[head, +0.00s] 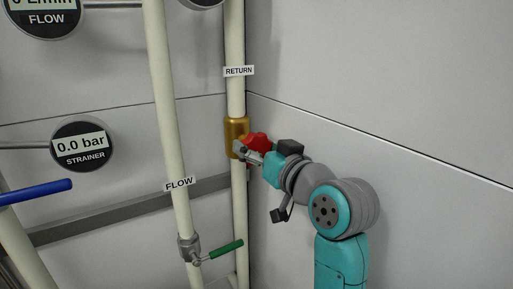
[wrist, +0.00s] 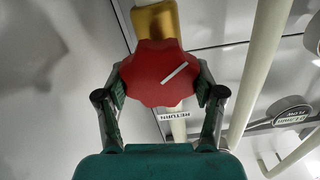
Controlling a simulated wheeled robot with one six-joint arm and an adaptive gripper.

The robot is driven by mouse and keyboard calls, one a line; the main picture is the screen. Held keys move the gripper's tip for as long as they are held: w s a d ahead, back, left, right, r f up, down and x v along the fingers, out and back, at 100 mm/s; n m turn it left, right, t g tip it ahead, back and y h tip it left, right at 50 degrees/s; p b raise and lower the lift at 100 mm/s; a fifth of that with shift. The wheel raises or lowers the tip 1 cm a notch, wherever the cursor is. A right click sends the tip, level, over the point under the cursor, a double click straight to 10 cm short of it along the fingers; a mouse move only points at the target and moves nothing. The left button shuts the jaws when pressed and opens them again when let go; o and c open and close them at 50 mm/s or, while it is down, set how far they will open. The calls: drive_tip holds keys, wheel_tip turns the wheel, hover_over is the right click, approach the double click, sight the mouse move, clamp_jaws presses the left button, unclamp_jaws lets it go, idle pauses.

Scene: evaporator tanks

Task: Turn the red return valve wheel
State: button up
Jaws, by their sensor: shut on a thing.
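The red return valve wheel (head: 258,140) sits on the brass valve body (head: 236,132) of the pipe labelled RETURN. In the wrist view the wheel (wrist: 155,74) is scalloped, with a white mark slanting up to the right. My gripper (head: 256,152) is at the wheel. In the wrist view my gripper (wrist: 162,92) has one finger on each side of the wheel's rim, shut on it. The brass body (wrist: 156,20) shows behind the wheel. In the head view the gripper hides part of the wheel.
The FLOW pipe (head: 169,110) stands left of the return pipe, with a green lever (head: 226,249) low down. A blue lever (head: 36,191) and the STRAINER gauge (head: 82,146), reading 0.0 bar, are at the left. A plain wall (head: 400,90) lies close on the right.

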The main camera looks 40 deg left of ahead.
drive_tip(key=shift+m, duration=0.8)
drive_tip(key=o, duration=1.1)
drive_tip(key=shift+o, duration=0.2)
drive_tip(key=v, duration=1.2)
drive_tip(key=shift+f, duration=0.1)
